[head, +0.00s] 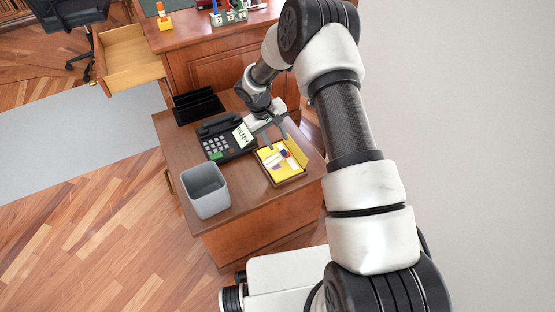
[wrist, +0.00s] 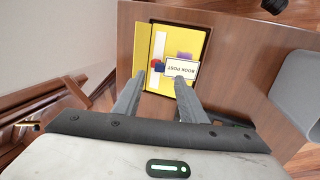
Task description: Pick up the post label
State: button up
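The post label (wrist: 181,69), a white card printed BOOK POST, lies in the yellow-lined tray (wrist: 143,58) in the wrist view. My gripper (wrist: 160,82) is open and empty, pointing at the tray. Its right fingertip overlaps the label's lower edge in the wrist view; I cannot tell whether they touch.
A black telephone (head: 218,146) with a READY card (head: 243,136) stands left of the tray. A grey bin (head: 207,190) stands on the desk's near left, and a black holder (head: 198,105) behind. A drawer (head: 129,61) hangs open at the larger desk.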

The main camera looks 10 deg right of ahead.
aim_at(283, 151)
jog(key=b+x, duration=0.1)
jog(key=x, duration=0.6)
jog(key=shift+b, duration=0.35)
jog(key=shift+r, duration=0.1)
grip_shut()
